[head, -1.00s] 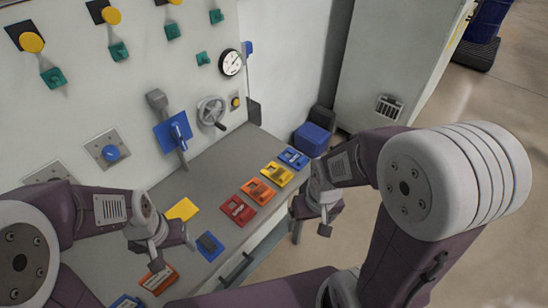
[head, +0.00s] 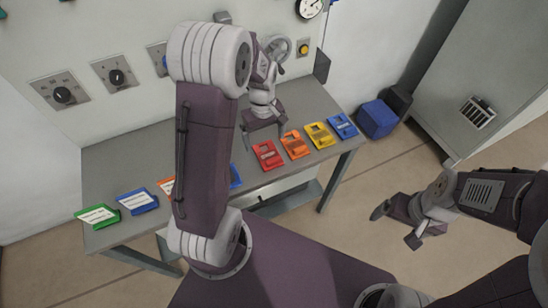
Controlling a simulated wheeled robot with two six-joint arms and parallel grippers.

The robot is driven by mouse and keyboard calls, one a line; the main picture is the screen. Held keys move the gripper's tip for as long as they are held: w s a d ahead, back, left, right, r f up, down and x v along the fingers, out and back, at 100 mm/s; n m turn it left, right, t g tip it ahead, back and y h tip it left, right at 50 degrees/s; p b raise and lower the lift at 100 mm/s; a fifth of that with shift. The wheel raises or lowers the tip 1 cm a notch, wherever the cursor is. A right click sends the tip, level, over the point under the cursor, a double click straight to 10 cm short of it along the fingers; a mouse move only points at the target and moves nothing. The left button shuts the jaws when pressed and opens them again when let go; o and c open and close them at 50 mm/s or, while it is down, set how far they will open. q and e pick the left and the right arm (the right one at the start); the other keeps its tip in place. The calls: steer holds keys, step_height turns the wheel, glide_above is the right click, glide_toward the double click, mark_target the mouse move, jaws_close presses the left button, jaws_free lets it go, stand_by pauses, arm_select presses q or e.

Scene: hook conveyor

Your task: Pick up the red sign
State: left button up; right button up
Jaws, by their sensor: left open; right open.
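The red sign (head: 268,155) lies flat on the grey table near its front edge, in a row with other coloured signs. My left gripper (head: 264,138) is open and empty, with its fingers spread just behind the red sign in the head view. I cannot tell its exact height above the table. My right gripper (head: 395,226) is open and empty, out over the floor to the right of the table.
An orange sign (head: 295,145), a yellow sign (head: 320,135) and a blue sign (head: 342,126) lie right of the red one. Further left lie another blue sign (head: 137,202) and a green sign (head: 97,216). A panel with knobs stands behind the table (head: 118,163).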

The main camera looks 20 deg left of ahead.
mark_target(269, 156)
arm_select(q)
steer(key=shift+w+d+f, duration=0.1)
steer(key=shift+d+f, duration=0.15)
steer(key=shift+f, duration=0.4)
steer(key=shift+w+d+f, duration=0.1)
steer(key=shift+d+f, duration=0.15)
steer(key=shift+f, duration=0.35)
steer(key=shift+d+f, duration=0.15)
steer(key=shift+d, duration=0.05)
steer(key=f, duration=0.4)
steer(key=shift+s+a+f, duration=0.1)
steer(key=shift+s+f, duration=0.15)
steer(key=shift+f, duration=0.05)
steer(key=shift+w+f, duration=0.15)
steer(key=shift+f, duration=0.15)
steer(key=c, duration=1.5)
step_height(269, 156, up, 4)
steer(key=shift+r, duration=0.25)
steer(key=s+d+r, duration=0.1)
steer(key=d+r, duration=0.1)
steer(key=d, duration=0.1)
steer(key=s+d+r, duration=0.1)
steer(key=d+r, duration=0.1)
steer(key=d, duration=0.2)
steer(key=s+d+r, duration=0.1)
steer(key=d+r, duration=0.1)
steer(key=d, duration=0.2)
steer(key=shift+s+d+r, duration=0.2)
steer(key=shift+r, duration=0.1)
